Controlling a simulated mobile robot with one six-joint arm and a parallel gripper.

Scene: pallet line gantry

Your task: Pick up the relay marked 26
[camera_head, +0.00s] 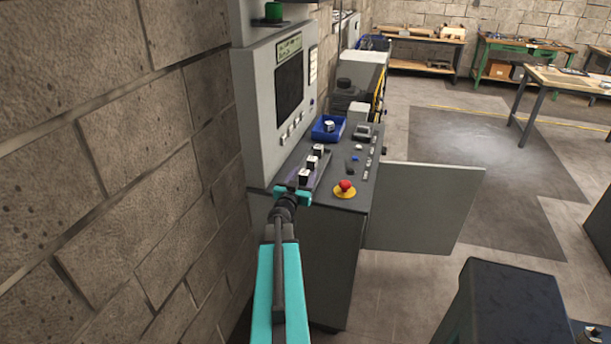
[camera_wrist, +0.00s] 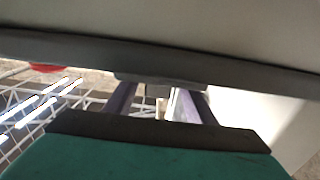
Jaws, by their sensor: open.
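Three small white-and-black relay-like blocks stand in a row on a dark rail on the control desk: the near block (camera_head: 304,176), the middle block (camera_head: 312,163) and the far block (camera_head: 318,150). Their markings are too small to read, so I cannot tell which is 26. My gripper (camera_head: 292,194) is open at the near end of the row, close to the near block; I cannot tell if they touch. In the wrist view my gripper's two fingers (camera_wrist: 158,92) are spread apart, with no block clearly visible between them.
A blue bin (camera_head: 328,128) with a light object stands behind the row. A red button on a yellow base (camera_head: 345,188) is to the right. The cabinet with a dark screen (camera_head: 289,85) rises on the left, beside the brick wall (camera_head: 120,160). Open floor lies right.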

